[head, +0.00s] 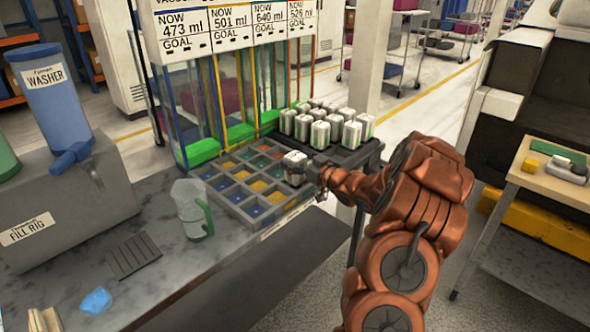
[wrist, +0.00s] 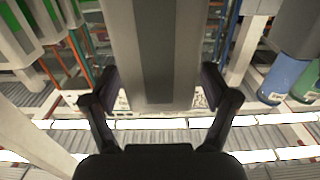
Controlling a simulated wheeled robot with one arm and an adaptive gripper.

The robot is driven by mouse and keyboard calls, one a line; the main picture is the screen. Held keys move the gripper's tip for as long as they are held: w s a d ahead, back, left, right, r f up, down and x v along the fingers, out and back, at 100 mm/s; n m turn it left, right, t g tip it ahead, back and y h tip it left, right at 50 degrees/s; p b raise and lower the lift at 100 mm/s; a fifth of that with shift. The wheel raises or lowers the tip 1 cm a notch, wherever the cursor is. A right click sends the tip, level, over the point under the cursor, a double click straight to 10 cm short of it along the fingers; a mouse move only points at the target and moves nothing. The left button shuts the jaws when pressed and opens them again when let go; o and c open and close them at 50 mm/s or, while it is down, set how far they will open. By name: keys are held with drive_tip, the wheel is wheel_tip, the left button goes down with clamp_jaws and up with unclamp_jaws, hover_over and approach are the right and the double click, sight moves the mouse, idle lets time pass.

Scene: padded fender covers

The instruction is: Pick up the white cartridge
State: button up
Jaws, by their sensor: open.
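A white cartridge (head: 294,167) with a dark label band stands upright at the right side of the grey compartment tray (head: 243,216). My gripper (head: 314,171) reaches it from the right in the head view. In the wrist view my gripper (wrist: 160,92) is open, with one finger on each side of a tall pale grey body with a darker stripe, which looks like this cartridge (wrist: 122,40). Whether the fingers touch it I cannot tell. The lower part of the cartridge is hidden in the head view.
Several similar white cartridges (head: 327,121) stand on a dark rack behind my gripper. A clear jug (head: 191,209) with a green handle stands left of the tray. A grey fill rig (head: 63,200) with a blue washer bottle (head: 50,95) stands at the left. Tall clear columns rise behind the tray.

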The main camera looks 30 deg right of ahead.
drive_tip(key=c, duration=1.3)
